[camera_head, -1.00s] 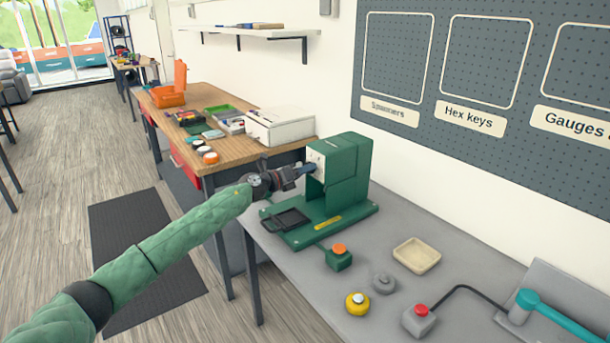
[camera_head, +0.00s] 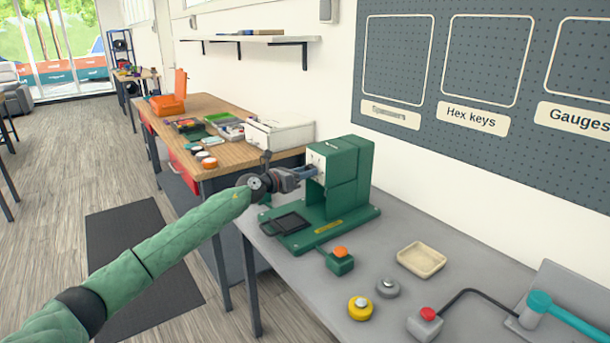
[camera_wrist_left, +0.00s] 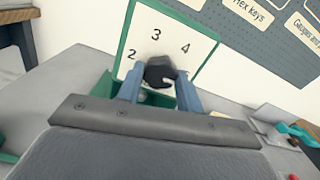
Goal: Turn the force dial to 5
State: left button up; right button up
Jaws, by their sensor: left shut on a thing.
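The green press machine (camera_head: 345,180) stands on the grey bench, with a white dial plate (camera_head: 318,162) on its side facing my left arm. In the left wrist view the white plate (camera_wrist_left: 172,30) shows the numbers 2, 3 and 4. A dark dial knob (camera_wrist_left: 160,72) sits below the numbers. My left gripper (camera_wrist_left: 160,90) is shut on this knob, its blue fingers on either side. In the head view the left gripper (camera_head: 308,172) reaches the plate from the left. The knob's pointer is hard to read, and no 5 shows. My right gripper is not in view.
On the grey bench (camera_head: 390,225) are an orange-topped green button box (camera_head: 340,262), a beige tray (camera_head: 421,260), a yellow button (camera_head: 360,308), a grey knob (camera_head: 387,288) and a red-button box (camera_head: 425,323). A wooden bench (camera_head: 235,155) with a white box (camera_head: 279,133) stands behind.

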pick_arm(q)
jog(key=shift+f, duration=0.25)
jog(key=o, duration=0.9)
jog(key=shift+o, duration=0.4)
jog(key=shift+r, duration=0.1)
jog(key=shift+r, duration=0.1)
jog(key=b+v, duration=0.1)
jog(key=v, duration=0.6)
jog(key=shift+s+a, duration=0.25)
jog(key=shift+a, duration=0.05)
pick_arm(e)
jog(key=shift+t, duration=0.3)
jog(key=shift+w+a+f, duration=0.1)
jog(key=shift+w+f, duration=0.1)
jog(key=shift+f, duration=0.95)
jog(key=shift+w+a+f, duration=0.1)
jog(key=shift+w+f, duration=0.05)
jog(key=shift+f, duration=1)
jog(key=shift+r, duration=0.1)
